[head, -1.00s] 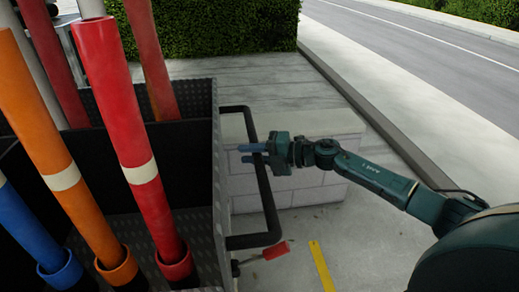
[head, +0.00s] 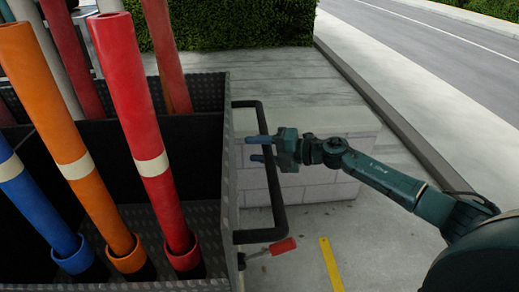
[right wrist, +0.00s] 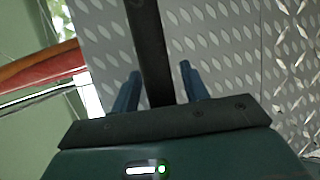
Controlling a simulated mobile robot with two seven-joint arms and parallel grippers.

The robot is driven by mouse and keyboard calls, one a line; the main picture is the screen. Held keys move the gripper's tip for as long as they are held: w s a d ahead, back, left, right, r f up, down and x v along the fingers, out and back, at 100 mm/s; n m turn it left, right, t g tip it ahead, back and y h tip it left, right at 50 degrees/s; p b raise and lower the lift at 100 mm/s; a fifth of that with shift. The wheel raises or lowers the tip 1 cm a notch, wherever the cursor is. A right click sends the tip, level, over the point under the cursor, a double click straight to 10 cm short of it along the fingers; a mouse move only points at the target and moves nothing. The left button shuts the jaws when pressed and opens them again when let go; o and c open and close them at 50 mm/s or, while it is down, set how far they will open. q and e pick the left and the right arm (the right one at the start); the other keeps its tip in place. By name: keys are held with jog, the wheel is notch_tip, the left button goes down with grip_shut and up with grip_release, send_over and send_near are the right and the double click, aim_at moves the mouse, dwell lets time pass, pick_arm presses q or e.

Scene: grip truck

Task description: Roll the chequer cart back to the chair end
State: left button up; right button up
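The chequer cart (head: 229,190) is a dark box of raised-pattern metal plate at the left of the head view, with a black bar handle (head: 273,185) on its right side. My right gripper (head: 260,148) is at the upper part of this handle, fingers pointing left across it. In the right wrist view the two blue fingers (right wrist: 160,92) are apart, with the black bar (right wrist: 149,45) between them and gaps on both sides. My left gripper is out of view. No chair shows.
Red, orange and blue tubes (head: 150,140) stand in the cart. A red-gripped lever (head: 283,246) sticks out below the handle. A low pale block wall (head: 325,160) stands behind the handle. A yellow strip (head: 331,265) marks open pavement. A hedge (head: 250,22) and kerb (head: 385,115) lie beyond.

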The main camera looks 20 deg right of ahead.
jog(key=shift+d, duration=0.2)
jog(key=shift+s+d, duration=0.25)
jog(key=shift+d, duration=0.05)
pick_arm(q)
jog(key=b, duration=0.1)
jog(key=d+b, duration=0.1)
jog(key=b, duration=0.1)
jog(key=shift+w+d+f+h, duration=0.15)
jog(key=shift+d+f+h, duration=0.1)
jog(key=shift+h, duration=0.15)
pick_arm(e)
jog(key=v, duration=1.2)
jog(key=shift+s, duration=0.15)
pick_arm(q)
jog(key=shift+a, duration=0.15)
